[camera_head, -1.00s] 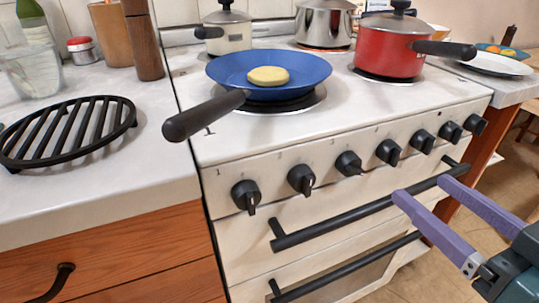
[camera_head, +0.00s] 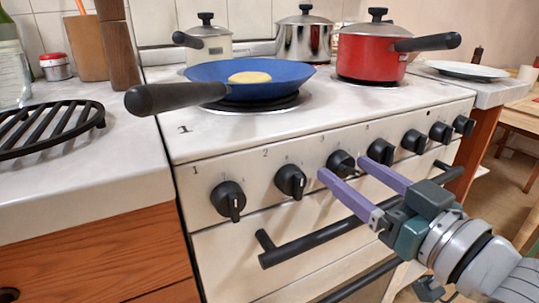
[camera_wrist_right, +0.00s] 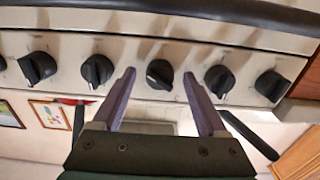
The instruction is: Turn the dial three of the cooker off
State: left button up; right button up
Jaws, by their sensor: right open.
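The cooker (camera_head: 230,135) has a row of black dials on its white front panel. Dial three (camera_head: 341,160), third from the left, is partly covered by my right gripper's fingers in the head view. My right gripper (camera_head: 343,168) is open, with its two purple fingers reaching toward that dial. In the right wrist view, which is upside down, dial three (camera_wrist_right: 160,75) shows between the spread fingertips (camera_wrist_right: 158,77). The fingers look clear of it there; contact is not visible. Its pale mark looks tilted. My left gripper is not in view.
Dial two (camera_head: 291,181) and dial four (camera_head: 381,151) flank the fingers closely. A black oven handle (camera_head: 315,245) runs below the dials. A blue frying pan (camera_head: 205,75) with its handle overhanging left, and a red pot (camera_head: 368,58), stand on top.

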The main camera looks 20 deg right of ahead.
jog(key=shift+w, duration=0.1)
grip_shut()
dwell(0.6)
